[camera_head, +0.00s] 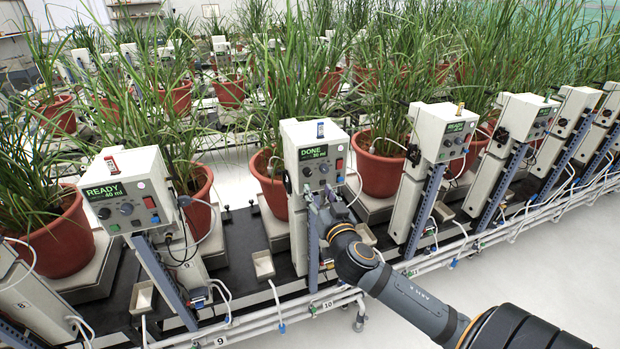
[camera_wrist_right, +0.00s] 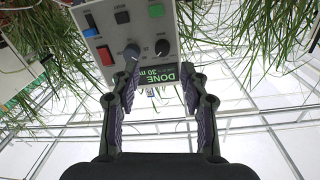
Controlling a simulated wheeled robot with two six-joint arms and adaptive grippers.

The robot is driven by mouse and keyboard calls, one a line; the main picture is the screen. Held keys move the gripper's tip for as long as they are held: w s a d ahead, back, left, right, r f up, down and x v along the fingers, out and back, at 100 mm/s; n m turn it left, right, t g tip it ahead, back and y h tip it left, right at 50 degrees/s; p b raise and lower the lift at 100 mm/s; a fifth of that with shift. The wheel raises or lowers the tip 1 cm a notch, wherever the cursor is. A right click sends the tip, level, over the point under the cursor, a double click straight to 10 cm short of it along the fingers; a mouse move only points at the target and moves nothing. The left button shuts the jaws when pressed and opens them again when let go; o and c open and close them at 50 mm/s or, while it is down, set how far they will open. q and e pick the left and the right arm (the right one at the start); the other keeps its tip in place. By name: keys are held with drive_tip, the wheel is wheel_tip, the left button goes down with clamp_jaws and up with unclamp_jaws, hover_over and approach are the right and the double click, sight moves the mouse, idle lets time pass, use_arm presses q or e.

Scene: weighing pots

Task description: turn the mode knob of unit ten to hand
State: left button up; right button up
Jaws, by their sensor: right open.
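Unit ten (camera_head: 316,149) is the pale control box on a post above the "10" label (camera_head: 327,305); its green display reads "DONE 30 ml". Its front has two round knobs, a left one (camera_head: 307,171) and a right one (camera_head: 324,168). In the right wrist view the box appears turned over, with a grey knob (camera_wrist_right: 132,52) and a black knob (camera_wrist_right: 162,47). My right gripper (camera_wrist_right: 160,70) is open and empty just below the panel. One fingertip overlaps the grey knob in view; contact is unclear. The knobs' lettering is too small to read. My left gripper is out of view.
Unit nine (camera_head: 125,192), showing "READY 40 ml", stands left; another unit (camera_head: 442,132) stands right. Red pots (camera_head: 381,166) with tall grass stand behind. White pipes (camera_head: 270,318) run along the front. A red switch (camera_wrist_right: 105,55) and several buttons sit by the knobs.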

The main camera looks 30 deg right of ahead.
sight(308, 175)
drive_tip(key=x, duration=0.2)
drive_tip(key=p+x, duration=0.1)
drive_tip(key=x, duration=0.3)
drive_tip(key=shift+w+a+r+p, duration=0.1)
drive_tip(key=shift+w+a+p, duration=0.15)
drive_tip(key=shift+p, duration=0.15)
drive_tip(key=shift+w+d, duration=0.25)
drive_tip(key=shift+w, duration=0.05)
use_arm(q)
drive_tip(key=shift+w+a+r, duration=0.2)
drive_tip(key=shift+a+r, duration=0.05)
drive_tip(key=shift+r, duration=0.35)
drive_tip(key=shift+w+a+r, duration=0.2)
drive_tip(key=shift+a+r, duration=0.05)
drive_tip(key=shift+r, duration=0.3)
use_arm(e)
drive_tip(key=shift+a, duration=0.1)
drive_tip(key=shift+c, duration=0.9)
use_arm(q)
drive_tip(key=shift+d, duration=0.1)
use_arm(e)
clamp_jaws()
